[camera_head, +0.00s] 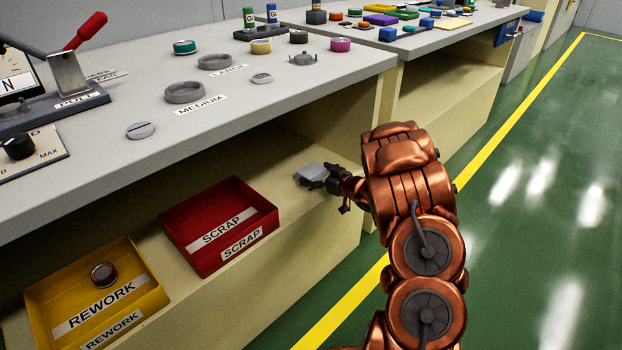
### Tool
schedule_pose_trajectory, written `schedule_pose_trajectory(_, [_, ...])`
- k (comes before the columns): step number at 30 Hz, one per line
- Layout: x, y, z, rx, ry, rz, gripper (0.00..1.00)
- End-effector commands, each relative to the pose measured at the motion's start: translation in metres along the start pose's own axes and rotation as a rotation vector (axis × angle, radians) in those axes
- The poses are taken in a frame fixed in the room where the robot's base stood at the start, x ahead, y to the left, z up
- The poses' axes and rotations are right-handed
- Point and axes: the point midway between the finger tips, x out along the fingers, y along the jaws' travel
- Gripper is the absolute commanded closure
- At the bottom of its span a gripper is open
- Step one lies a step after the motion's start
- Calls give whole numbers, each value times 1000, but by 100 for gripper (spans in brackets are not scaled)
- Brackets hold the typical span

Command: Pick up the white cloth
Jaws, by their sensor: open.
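A small pale grey-white folded piece, which looks like the white cloth (311,172), lies on the lower shelf to the right of the red bin. My gripper (327,179) is at its right side, with the dark fingers open and reaching to its edge. The fingers hide part of the cloth's right end. I cannot tell whether they touch it.
The red SCRAP bin (165,225) and the yellow REWORK bin (40,309) stand on the lower shelf (285,215) to the left. The grey worktop (225,125) overhangs the shelf and holds rings, discs and a lever with a red handle (86,31). Green floor is open at right.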

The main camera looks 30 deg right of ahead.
Motion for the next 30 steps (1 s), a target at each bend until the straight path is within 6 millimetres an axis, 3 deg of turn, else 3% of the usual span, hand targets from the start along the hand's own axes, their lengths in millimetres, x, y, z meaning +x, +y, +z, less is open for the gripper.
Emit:
schedule_pose_trajectory(4, [19, 0, 2, 0, 0, -1, 0])
schedule_pose_trajectory(11, [21, 0, 0, 1, 0, 1, 0])
schedule_pose_trajectory(25, [21, 0, 0, 0, -1, 1, 47])
schedule_pose_trajectory(30, [21, 0, 0, 0, -1, 1, 47])
